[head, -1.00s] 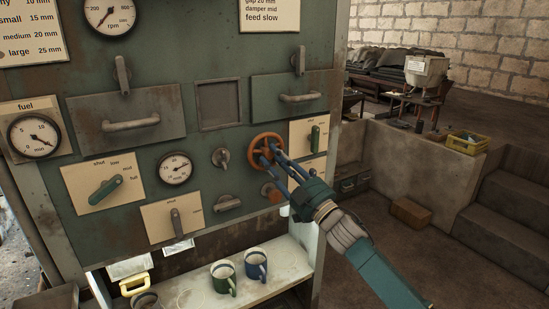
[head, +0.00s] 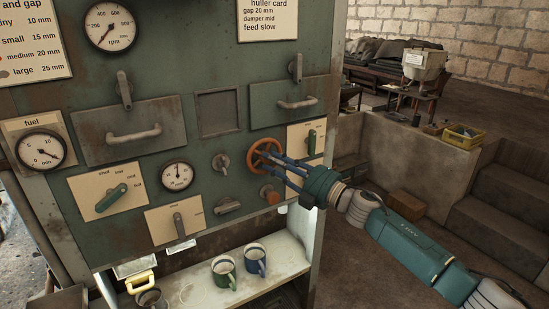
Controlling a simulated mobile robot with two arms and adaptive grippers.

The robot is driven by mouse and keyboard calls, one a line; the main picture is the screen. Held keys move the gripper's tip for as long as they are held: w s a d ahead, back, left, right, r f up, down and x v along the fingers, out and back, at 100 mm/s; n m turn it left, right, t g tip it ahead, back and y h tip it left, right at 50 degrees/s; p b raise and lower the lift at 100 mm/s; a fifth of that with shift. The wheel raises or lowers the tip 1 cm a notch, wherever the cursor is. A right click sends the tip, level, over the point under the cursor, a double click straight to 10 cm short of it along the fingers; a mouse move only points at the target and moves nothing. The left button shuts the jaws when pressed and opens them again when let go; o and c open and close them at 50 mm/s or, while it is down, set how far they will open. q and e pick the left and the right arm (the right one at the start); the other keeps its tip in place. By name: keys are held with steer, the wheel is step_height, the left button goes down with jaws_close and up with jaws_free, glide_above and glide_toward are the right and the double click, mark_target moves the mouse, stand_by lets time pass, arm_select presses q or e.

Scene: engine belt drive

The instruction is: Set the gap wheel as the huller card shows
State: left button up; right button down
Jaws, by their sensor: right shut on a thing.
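The huller card (head: 266,30) at the top reads gap 20 mm, damper mid, feed slow. The orange handwheel (head: 252,154) sits on the green panel right of centre. My right gripper (head: 277,162) has its fingers shut on the wheel's right side and covers part of the rim. A small round gauge (head: 177,175) is left of the wheel; its needle points roughly up, and its scale is too small to read surely. My left gripper is not in view.
A lever plate (head: 305,137) and a small orange knob (head: 272,197) are close to the wheel. A green mug (head: 224,268) and a blue mug (head: 255,262) stand on the shelf below.

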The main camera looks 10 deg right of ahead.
steer(key=shift+f+n, duration=0.15)
steer(key=shift+n, duration=0.35)
steer(key=c, duration=1.7)
jaws_free()
steer(key=shift+c, duration=0.2)
steer(key=shift+w+a, duration=0.1)
steer(key=v, duration=1.2)
